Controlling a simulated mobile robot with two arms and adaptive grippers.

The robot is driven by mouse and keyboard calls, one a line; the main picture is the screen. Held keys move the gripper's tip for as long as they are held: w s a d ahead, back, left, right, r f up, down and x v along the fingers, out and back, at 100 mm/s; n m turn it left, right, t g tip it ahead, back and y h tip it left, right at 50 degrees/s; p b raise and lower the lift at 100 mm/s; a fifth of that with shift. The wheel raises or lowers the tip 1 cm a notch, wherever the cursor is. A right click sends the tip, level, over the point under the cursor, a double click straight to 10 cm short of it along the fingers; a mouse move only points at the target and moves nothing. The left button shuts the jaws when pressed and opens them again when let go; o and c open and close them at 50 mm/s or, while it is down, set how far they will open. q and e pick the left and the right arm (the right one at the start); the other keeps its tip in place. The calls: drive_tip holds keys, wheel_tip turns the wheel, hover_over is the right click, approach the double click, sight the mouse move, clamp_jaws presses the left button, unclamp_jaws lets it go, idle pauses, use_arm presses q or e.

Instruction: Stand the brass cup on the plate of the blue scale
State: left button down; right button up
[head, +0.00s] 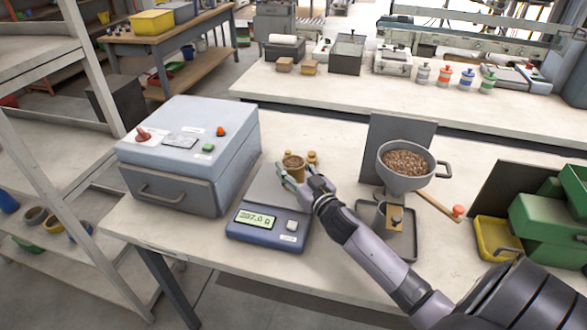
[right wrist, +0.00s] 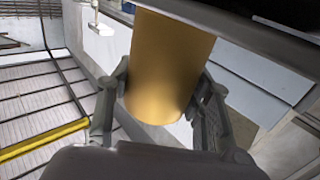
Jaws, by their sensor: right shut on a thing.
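The brass cup (head: 293,161), filled with brown pellets, is upright over the far end of the plate (head: 266,188) of the blue scale (head: 265,238). I cannot tell whether its base touches the plate, as my fingers hide it. The scale display is lit and shows a reading in grams, not zero. My right gripper (head: 298,179) is shut on the cup, with fingers on both sides. In the right wrist view the cup (right wrist: 170,65) sits between the two fingers (right wrist: 158,98). My left gripper is out of view.
A grey box machine (head: 188,150) stands close left of the scale. Small brass pieces (head: 312,157) are just behind the cup. A pellet-filled funnel (head: 405,165) stands to the right above a tray, with green bins (head: 545,220) and a yellow bin (head: 495,238) beyond.

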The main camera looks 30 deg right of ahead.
drive_tip(key=shift+f, duration=0.15)
drive_tip(key=o, duration=1.2)
drive_tip(key=shift+c, duration=0.2)
drive_tip(key=shift+r, duration=0.2)
drive_tip(key=shift+s+f, duration=0.15)
drive_tip(key=shift+s, duration=0.15)
drive_tip(key=s+b, duration=0.1)
drive_tip(key=s, duration=1)
drive_tip(key=shift+s+a+b, duration=0.2)
drive_tip(key=shift+a+b, duration=0.15)
drive_tip(key=shift+a, duration=0.1)
